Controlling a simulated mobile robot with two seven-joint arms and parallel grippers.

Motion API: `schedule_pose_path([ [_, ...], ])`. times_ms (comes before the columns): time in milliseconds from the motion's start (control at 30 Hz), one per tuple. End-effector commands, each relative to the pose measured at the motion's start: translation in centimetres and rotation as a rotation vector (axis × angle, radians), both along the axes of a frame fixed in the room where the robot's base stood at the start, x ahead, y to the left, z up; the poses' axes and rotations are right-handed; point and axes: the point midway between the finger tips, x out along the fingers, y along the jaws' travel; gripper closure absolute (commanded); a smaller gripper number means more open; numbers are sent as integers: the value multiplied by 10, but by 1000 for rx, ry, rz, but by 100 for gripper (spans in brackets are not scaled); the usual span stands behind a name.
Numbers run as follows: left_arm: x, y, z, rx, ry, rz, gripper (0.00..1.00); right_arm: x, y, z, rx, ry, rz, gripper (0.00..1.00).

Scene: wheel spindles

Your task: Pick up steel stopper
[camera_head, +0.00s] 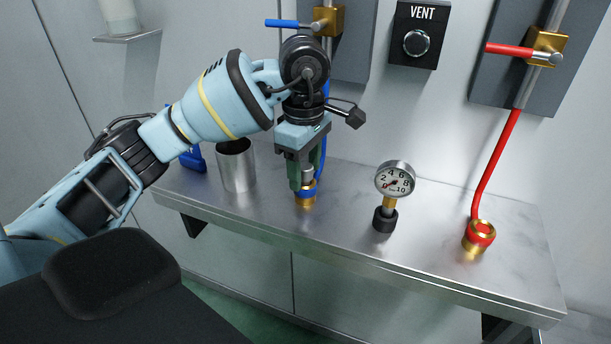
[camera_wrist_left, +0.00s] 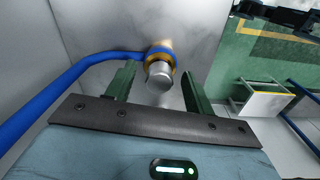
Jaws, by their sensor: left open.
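The steel stopper (camera_head: 307,173) is a short silver cylinder standing in a brass fitting with a blue ring (camera_head: 306,198) on the steel shelf. In the left wrist view the stopper (camera_wrist_left: 159,73) shows end-on, with the blue and brass ring behind it. My left gripper (camera_head: 307,179) points down over the fitting. Its two dark green fingers are open, one on each side of the stopper, with a gap showing on both sides in the wrist view (camera_wrist_left: 157,84). My right gripper is not in view.
The steel shelf (camera_head: 435,225) also holds a metal cup (camera_head: 236,166), a pressure gauge (camera_head: 394,181) and a red-ringed brass fitting (camera_head: 479,236) with a red hose. A blue hose (camera_wrist_left: 60,85) runs to the blue fitting. A VENT button panel (camera_head: 416,38) is on the wall.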

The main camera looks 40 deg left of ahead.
Motion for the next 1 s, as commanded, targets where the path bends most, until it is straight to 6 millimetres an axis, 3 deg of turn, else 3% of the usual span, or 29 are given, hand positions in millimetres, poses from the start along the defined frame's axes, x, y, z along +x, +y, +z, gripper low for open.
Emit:
schedule_pose_path([
  [67,0,0,0,0,0,0,47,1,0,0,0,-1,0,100],
  [467,0,0,0,0,0,0,96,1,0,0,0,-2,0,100],
  [767,0,0,3,0,0,0,96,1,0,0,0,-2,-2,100],
  [1000,1,0,23,0,-2,1,96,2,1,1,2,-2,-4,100],
])
